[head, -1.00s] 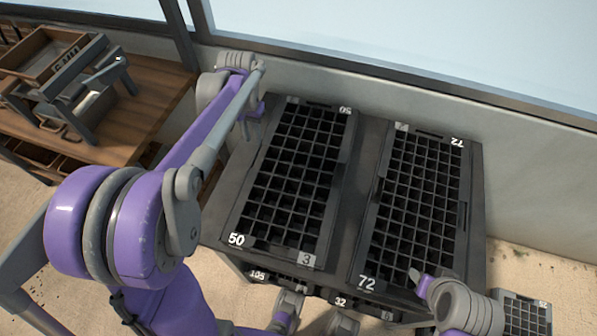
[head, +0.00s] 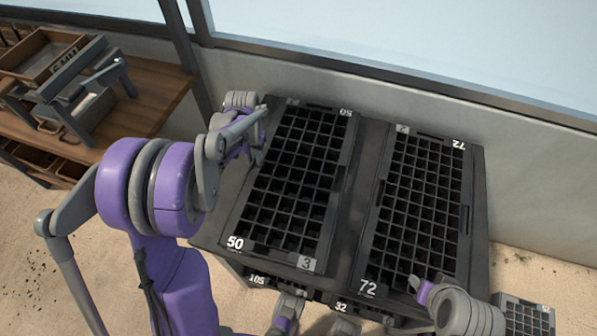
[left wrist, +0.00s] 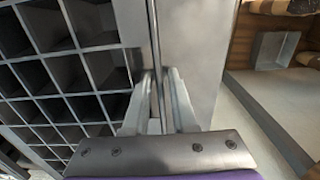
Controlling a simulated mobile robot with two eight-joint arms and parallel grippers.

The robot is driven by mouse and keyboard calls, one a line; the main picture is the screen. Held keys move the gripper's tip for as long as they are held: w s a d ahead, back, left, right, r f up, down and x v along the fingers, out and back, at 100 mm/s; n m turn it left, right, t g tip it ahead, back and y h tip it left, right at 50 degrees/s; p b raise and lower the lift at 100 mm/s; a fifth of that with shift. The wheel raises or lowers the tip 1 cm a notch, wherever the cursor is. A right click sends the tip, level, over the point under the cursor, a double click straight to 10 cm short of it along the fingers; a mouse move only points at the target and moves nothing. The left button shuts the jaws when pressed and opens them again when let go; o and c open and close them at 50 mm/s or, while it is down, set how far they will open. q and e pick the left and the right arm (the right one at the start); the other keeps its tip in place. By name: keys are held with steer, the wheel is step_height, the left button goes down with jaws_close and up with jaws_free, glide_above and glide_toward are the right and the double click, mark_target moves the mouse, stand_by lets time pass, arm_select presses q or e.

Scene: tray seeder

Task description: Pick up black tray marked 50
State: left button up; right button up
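The black tray marked 50 (head: 230,243) lies on the left half of a dark stand, its cells looking empty. My left gripper (head: 257,154) is at the tray's left long edge, toward the far end. In the left wrist view, the left gripper's fingers (left wrist: 161,78) point down close together, one on each side of the thin tray rim (left wrist: 155,30). A narrow gap shows between them; whether they press on the rim is unclear. My right gripper (head: 416,284) is by the near edge of the other tray, its fingers barely showing.
A second black tray marked 72 (head: 368,288) lies on the right of the stand (head: 362,180). Trays marked 105 and 32 show below. Another tray (head: 527,318) is on the floor at right. A wooden bench (head: 150,105) stands left; a wall is behind.

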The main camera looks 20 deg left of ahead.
arm_select(q)
jaws_close()
stand_by(1.4)
